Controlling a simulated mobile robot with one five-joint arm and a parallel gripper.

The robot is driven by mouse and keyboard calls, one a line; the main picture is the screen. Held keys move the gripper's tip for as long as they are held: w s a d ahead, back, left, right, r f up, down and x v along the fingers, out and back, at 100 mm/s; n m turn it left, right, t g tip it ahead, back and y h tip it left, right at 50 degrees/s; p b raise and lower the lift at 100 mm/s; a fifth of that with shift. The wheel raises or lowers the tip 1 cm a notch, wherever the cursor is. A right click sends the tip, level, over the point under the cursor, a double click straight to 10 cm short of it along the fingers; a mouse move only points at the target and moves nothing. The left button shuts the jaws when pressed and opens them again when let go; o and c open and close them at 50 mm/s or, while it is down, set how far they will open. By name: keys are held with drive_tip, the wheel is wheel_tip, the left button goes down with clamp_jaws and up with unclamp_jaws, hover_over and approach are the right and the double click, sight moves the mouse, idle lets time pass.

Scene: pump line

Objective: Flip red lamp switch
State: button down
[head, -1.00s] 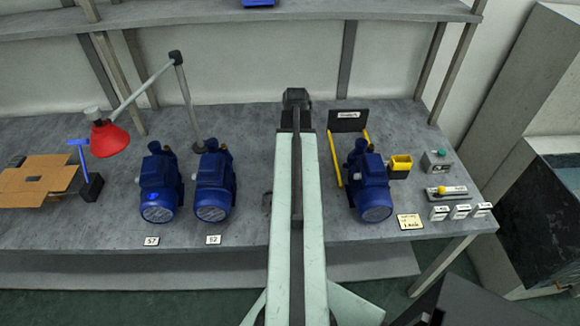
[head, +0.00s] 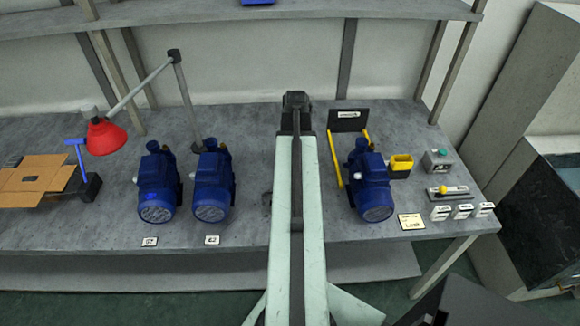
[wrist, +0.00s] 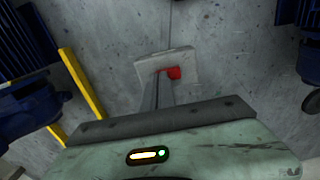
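A pale grey switch plate with a red rocker (wrist: 173,73) shows in the wrist view, set on the grey surface. My gripper (wrist: 160,76) shows there as one narrow grey piece with no gap between its fingers. Its tip is right beside the red rocker's left side; I cannot tell whether they touch. In the head view my arm covers the gripper's fingers and the switch. A lamp with a red shade (head: 106,138) hangs from a jointed grey stand at the left of the bench.
Two blue pumps (head: 212,182) stand left of my arm. Another blue pump (head: 370,183) stands to the right, with a yellow rail (head: 336,160) beside it. A yellow bin (head: 401,165) and a green-button box (head: 438,160) are farther right. An open cardboard box (head: 32,178) lies at far left.

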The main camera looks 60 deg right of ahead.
wheel_tip(320, 180, up, 7)
drive_tip(key=p, duration=0.7)
idle(0.4)
